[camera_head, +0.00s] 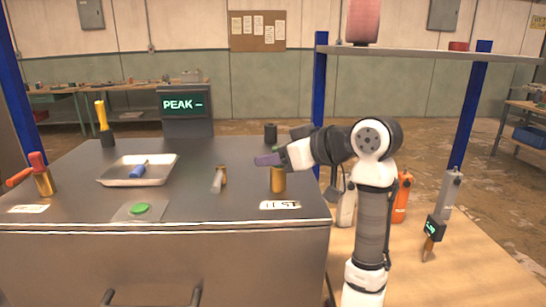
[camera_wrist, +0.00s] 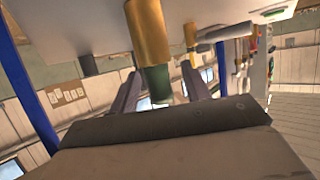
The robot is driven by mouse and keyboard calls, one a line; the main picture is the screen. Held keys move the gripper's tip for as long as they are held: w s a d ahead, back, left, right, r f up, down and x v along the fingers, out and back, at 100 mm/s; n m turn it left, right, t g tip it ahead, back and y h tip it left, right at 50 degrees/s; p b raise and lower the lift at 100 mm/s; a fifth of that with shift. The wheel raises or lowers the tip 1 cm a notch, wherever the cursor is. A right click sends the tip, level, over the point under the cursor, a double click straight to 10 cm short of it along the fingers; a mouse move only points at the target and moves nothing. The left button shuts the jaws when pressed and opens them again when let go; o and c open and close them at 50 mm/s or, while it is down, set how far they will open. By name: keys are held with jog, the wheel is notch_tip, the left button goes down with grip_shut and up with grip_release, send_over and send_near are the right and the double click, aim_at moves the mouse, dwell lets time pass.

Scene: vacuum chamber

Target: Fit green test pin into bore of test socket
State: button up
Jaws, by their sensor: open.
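The test socket (camera_head: 278,181) is an upright brass cylinder behind the TEST label at the right of the bench. In the wrist view, which is turned over, the socket (camera_wrist: 148,30) hangs from the top. The green test pin (camera_wrist: 158,86) stands out of the socket's mouth, in line with it; how deep it sits is hidden. My gripper (camera_head: 267,160) is above the socket. In the wrist view my gripper (camera_wrist: 159,76) is open, one finger on each side of the pin, with visible gaps.
A brass holder with a grey tilted piece (camera_head: 217,183) stands left of the socket. A tray (camera_head: 111,181) holds a blue item. A black cylinder (camera_head: 270,132) stands behind my gripper. A red-handled piece (camera_head: 38,162) is at far left. The bench between holder and socket is clear.

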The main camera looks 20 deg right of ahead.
jog(key=b+v, duration=0.2)
jog(key=v, duration=1)
jog(key=shift+s+d, duration=0.2)
jog(key=shift+s, duration=0.15)
